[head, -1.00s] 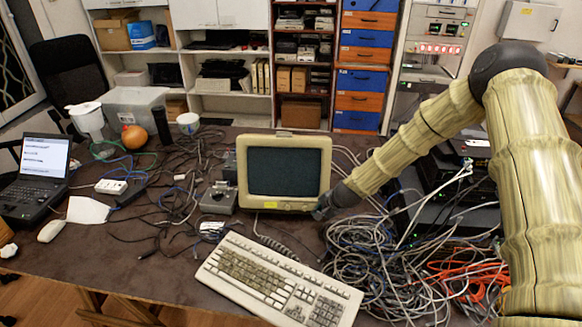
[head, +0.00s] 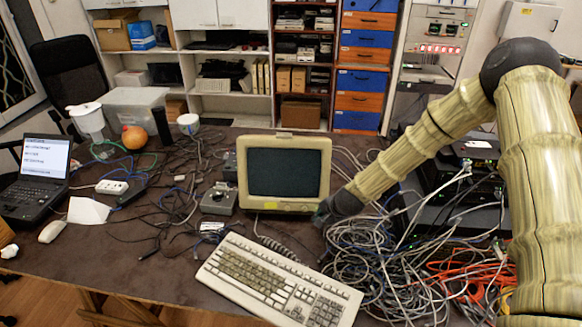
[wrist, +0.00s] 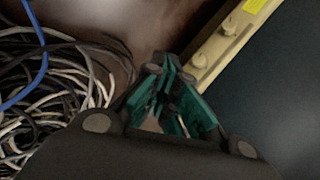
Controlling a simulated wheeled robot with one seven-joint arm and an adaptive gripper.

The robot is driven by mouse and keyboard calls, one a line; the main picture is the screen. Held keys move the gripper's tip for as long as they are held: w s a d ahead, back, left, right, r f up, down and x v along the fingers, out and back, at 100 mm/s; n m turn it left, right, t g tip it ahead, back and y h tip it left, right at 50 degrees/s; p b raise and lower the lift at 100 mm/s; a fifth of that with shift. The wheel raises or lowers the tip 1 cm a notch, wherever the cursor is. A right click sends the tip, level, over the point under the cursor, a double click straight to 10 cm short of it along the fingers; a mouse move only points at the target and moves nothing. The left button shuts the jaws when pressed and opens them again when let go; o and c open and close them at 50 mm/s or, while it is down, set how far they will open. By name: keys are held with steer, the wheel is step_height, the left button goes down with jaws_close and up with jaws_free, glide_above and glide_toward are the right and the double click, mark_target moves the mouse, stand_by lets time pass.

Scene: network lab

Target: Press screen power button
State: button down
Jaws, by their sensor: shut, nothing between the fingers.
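The screen (head: 288,172) is a small beige CRT monitor with a dark display, upright on the table. In the wrist view its beige lower front edge (wrist: 232,38) crosses the upper right, with two round knobs or buttons and a yellow label. The lower knob (wrist: 199,61) is right beside my fingertips. My gripper (wrist: 170,68) is shut and empty, its green fingers together by that edge. I cannot tell whether they touch it. In the head view my gripper (head: 320,212) is at the monitor's lower right corner, its tips hard to make out.
A beige keyboard (head: 278,282) lies in front of the monitor. A heap of tangled cables (head: 365,262) lies right of it, under my arm. A black laptop (head: 40,175) and a white mouse (head: 52,231) stand at the left. Bare tabletop shows at the front left.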

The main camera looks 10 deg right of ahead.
steer(key=shift+s+a+r, duration=0.15)
steer(key=shift+s+r, duration=0.05)
steer(key=shift+s, duration=0.35)
steer(key=shift+s+a+r, duration=0.1)
steer(key=shift+s+r, duration=0.05)
steer(key=shift+s, duration=0.45)
steer(key=shift+s+a+r, duration=0.15)
steer(key=shift+s+r, duration=0.05)
steer(key=shift+s, duration=0.35)
stand_by(0.5)
